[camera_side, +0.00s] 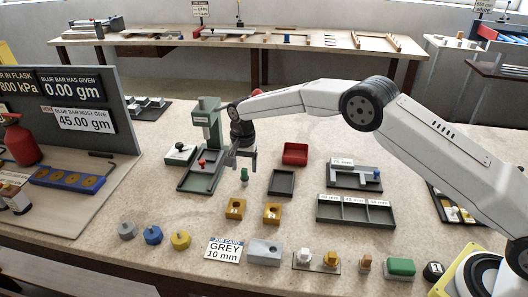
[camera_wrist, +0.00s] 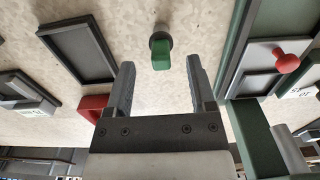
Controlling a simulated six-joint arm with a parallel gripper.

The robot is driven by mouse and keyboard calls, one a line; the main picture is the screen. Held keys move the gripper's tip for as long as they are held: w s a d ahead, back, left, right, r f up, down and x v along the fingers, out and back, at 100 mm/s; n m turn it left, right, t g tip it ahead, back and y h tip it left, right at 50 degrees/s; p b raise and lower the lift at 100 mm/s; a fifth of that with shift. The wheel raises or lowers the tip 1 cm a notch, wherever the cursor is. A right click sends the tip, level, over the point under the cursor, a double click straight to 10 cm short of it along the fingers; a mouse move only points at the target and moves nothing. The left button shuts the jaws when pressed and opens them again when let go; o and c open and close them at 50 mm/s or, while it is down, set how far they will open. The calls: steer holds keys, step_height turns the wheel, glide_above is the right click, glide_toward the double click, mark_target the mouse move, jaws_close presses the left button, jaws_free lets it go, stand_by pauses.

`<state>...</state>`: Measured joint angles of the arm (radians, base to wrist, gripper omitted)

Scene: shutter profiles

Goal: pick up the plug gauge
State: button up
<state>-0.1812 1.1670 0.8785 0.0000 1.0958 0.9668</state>
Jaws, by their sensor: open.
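A small green-handled piece, which looks like the plug gauge (camera_side: 244,176), stands upright on the bench just below my gripper (camera_side: 244,158). In the wrist view the green piece (camera_wrist: 161,54) has a dark round part around its far end. It lies in line with the gap between the two fingertips of my gripper (camera_wrist: 160,66). The fingers are apart, with nothing held. I cannot tell the exact height left between the fingertips and the piece.
A green press stand (camera_side: 208,125) with a red knob (camera_wrist: 287,62) is close on the left in the side view. A dark tray (camera_side: 281,183) and a red tray (camera_side: 295,153) lie to the right. Yellow blocks (camera_side: 235,209) sit in front.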

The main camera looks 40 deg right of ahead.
mark_target(244, 169)
steer(key=shift+f, duration=1.9)
jaws_close()
